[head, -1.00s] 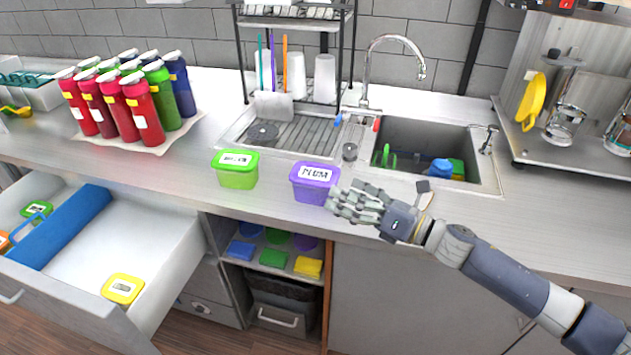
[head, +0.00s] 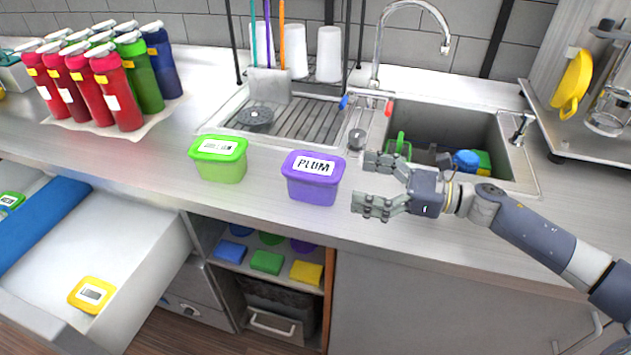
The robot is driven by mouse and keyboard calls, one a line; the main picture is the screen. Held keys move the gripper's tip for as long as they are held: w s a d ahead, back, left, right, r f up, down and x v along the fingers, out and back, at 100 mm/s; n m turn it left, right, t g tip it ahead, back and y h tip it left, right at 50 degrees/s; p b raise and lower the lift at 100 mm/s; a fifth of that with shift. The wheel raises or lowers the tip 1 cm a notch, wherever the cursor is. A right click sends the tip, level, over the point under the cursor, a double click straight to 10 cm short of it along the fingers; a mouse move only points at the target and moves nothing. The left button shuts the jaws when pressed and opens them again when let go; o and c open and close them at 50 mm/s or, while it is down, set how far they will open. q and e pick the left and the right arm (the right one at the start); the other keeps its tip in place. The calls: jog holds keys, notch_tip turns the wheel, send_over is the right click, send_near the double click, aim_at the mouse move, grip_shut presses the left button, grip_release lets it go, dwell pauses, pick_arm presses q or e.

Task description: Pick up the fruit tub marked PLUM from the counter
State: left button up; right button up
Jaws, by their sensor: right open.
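The purple tub marked PLUM (head: 312,188) stands upright on the counter, in front of the sink, with its label readable on the lid. My right gripper (head: 368,187) is just to the right of the tub, open and empty, its fingers pointing left toward it. A gap shows between the fingertips and the tub. My left gripper is not in the head view.
A green tub (head: 219,160) stands left of the purple one. The sink (head: 445,125) and its faucet lie behind. An open drawer (head: 110,240) holds a yellow tub (head: 92,294).

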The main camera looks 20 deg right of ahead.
aim_at(313, 164)
jog(key=shift+w+d+f, duration=0.15)
jog(key=shift+w+f, duration=0.15)
jog(key=shift+f, duration=0.25)
jog(key=shift+w, duration=0.3)
jog(key=x, duration=0.1)
jog(key=p+x, duration=0.1)
jog(key=x, duration=0.2)
jog(key=shift+s+a+r+p, duration=0.1)
jog(key=shift+a+r+p, duration=0.25)
jog(key=shift+a, duration=0.05)
jog(key=shift+w+a+f, duration=0.2)
jog(key=shift+w+a, duration=0.1)
jog(key=shift+w, duration=0.1)
jog(key=shift+w+a+r+p, duration=0.15)
jog(key=shift+w+a+p, duration=0.05)
jog(key=shift+p, duration=0.2)
jog(key=p+x, duration=0.2)
jog(key=x, duration=0.1)
jog(key=shift+w+r, duration=0.15)
jog(key=shift+w, duration=0.2)
jog(key=shift+w+a+f, duration=0.2)
jog(key=shift+w+a, duration=0.1)
jog(key=shift+a, duration=0.15)
jog(key=shift+s, duration=0.1)
jog(key=shift+c, duration=1.4)
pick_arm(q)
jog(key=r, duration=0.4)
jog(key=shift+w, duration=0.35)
pick_arm(e)
jog(key=c, duration=1.1)
